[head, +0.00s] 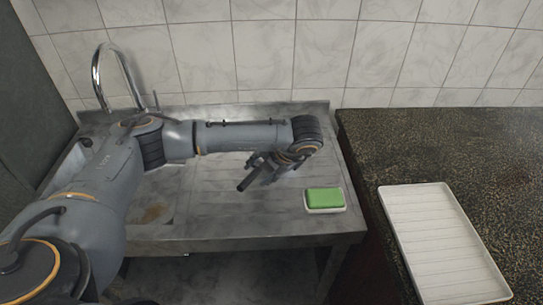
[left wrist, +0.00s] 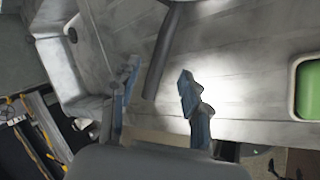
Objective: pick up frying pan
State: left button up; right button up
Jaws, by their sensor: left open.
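A dark bar that looks like the frying pan's handle (head: 246,182) shows just left of my left gripper (head: 268,168) in the head view, over the steel sink counter. In the left wrist view the dark handle (left wrist: 163,48) runs down from the top edge to between the two fingertips of the left gripper (left wrist: 159,72). The fingers are spread, with one on each side of the handle and a gap to each. The pan's body cannot be made out; my left arm may hide it. My right gripper is not in view.
A green sponge (head: 325,195) in a white dish lies right of the gripper, near the front edge of the steel counter (head: 245,228). A tap (head: 97,75) stands at the back left. A white ribbed tray (head: 440,245) lies on the dark stone counter (head: 400,140).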

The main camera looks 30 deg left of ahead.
aim_at(252, 176)
pick_arm(q)
jog(key=shift+a+f+p, duration=0.35)
jog(key=shift+a+p, duration=0.05)
jog(key=shift+p, duration=0.1)
jog(key=p+x, duration=0.1)
jog(key=x, duration=0.2)
jog(key=shift+w+a+f+p, duration=0.1)
jog(key=shift+a+f+p, duration=0.15)
jog(key=shift+p, duration=0.1)
jog(key=shift+a+f, duration=0.2)
jog(key=shift+f, duration=0.2)
jog(key=shift+d, duration=0.1)
jog(key=shift+c, duration=0.4)
jog(key=shift+w+r, duration=0.1)
grip_shut()
